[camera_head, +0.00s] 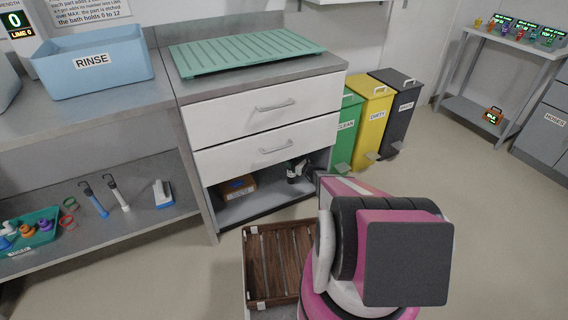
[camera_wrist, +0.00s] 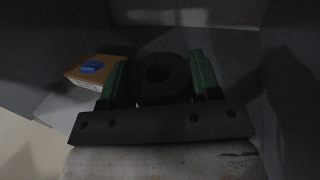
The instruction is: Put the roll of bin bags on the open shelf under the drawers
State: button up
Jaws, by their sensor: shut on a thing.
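The roll of bin bags, a black roll with a round hole in its end (camera_wrist: 180,88), is between the two green fingers of my gripper (camera_wrist: 160,82) in the wrist view. My gripper is shut on it. The open shelf (camera_head: 262,206) is the bay under the two white drawers (camera_head: 268,143) in the head view. My arm reaches into its right side, where small dark shapes show; I cannot tell the roll apart there. Whether the roll touches the shelf board is hidden.
A brown box (camera_head: 238,187) stands at the shelf's left; in the wrist view this box (camera_wrist: 98,72) has a blue thing on it. A wooden crate (camera_head: 279,262) lies in front of the cabinet. Green, yellow and dark bins (camera_head: 370,115) stand to the right. The shelf's middle looks clear.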

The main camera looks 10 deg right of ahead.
jog(key=w+a+f, duration=0.3)
jog(key=w, duration=0.1)
jog(key=shift+a+f, duration=0.15)
jog(key=shift+f, duration=0.05)
dwell(0.3)
jog(key=shift+f, duration=0.15)
jog(key=o, duration=1.4)
jog(key=v, duration=1.2)
